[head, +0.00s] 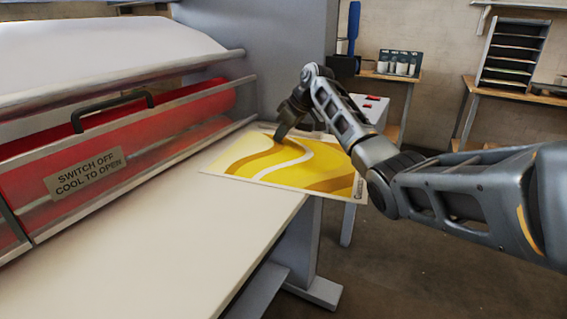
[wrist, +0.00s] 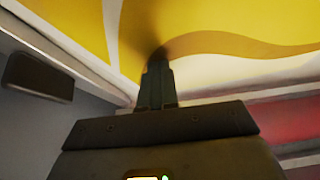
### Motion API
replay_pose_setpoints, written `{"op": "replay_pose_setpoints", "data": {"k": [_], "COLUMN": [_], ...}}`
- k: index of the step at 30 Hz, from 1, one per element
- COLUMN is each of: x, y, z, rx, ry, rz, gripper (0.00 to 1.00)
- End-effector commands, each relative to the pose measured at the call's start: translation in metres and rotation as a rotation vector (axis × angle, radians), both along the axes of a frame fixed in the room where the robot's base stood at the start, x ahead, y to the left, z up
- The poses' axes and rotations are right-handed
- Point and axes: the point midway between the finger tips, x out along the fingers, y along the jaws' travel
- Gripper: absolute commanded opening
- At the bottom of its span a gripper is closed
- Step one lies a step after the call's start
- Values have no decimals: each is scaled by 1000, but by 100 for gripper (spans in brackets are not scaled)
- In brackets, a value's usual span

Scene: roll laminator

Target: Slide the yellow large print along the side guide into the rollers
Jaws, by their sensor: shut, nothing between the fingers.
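The yellow large print (head: 290,163), with a white curving stripe and pale border, lies at the far end of the laminator's feed table (head: 205,235). Its near right corner extends past the table's front edge. It fills the top of the wrist view (wrist: 220,25). My gripper (head: 281,137) points down at the print's far left part, close to the rollers' side. In the wrist view its shut, empty fingers (wrist: 158,65) meet or nearly meet the print's surface; exact contact cannot be told. The side guide is not clearly distinguishable. The roller nip is hidden under the red cover (head: 150,125).
The red cover carries a black handle (head: 112,108) and a warning label (head: 86,173). A grey side housing (head: 260,50) stands behind the table's far end. The near part of the table is clear. Shelves and a bench (head: 525,95) stand at the back right.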

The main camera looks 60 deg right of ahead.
Motion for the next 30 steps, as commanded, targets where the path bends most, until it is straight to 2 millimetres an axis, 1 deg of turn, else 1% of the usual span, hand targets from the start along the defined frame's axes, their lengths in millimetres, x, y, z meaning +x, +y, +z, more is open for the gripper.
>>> {"op": "replay_pose_setpoints", "data": {"k": [8,24,30], "x": [-1,-8,-9], "y": [-2,-36,-41], "z": [-2,-2,-2], "rx": [1,0,0], "ry": [2,2,2], "rz": [-2,-2,-1], "gripper": [0,0,0]}}
